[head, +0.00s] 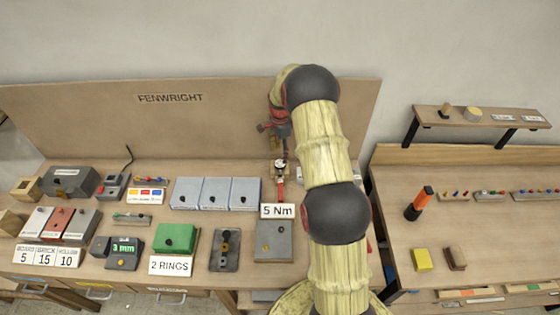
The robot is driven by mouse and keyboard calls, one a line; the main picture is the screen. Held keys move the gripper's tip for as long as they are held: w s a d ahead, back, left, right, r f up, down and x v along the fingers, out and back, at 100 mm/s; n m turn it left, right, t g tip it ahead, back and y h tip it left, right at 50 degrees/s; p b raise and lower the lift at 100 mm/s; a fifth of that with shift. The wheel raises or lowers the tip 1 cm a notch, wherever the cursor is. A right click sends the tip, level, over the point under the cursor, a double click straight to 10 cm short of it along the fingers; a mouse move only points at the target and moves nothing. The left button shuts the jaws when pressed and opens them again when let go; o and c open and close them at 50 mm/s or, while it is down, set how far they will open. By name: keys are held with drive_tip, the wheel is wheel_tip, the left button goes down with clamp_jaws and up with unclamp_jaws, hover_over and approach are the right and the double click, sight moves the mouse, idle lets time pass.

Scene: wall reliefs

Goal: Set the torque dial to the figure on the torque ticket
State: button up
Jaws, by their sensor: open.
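The torque ticket (277,211) is a white card reading "5 Nm", standing near the middle of the bench. Behind it is a small round dark-and-white piece, which looks like the torque dial (280,164), with a red part (280,190) below it. The dial's figures and setting are too small to read. My gripper (279,148) points down just above or behind the dial, partly hidden by my arm. Its fingers are hard to make out, and I cannot tell whether they touch the dial. Nothing shows held in it.
A grey box (268,242) lies in front of the ticket. Left of it are a grey plate (224,262), a green box (165,241) and a "2 RINGS" card (170,266). Blue-grey panels (215,193) lie left of the dial. A backboard (200,125) rises behind. My arm covers the bench's right side.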

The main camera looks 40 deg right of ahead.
sight(280, 163)
wheel_tip(280, 163, down, 6)
drive_tip(key=shift+r, duration=0.1)
drive_tip(key=shift+c, duration=1.2)
drive_tip(key=c, duration=0.9)
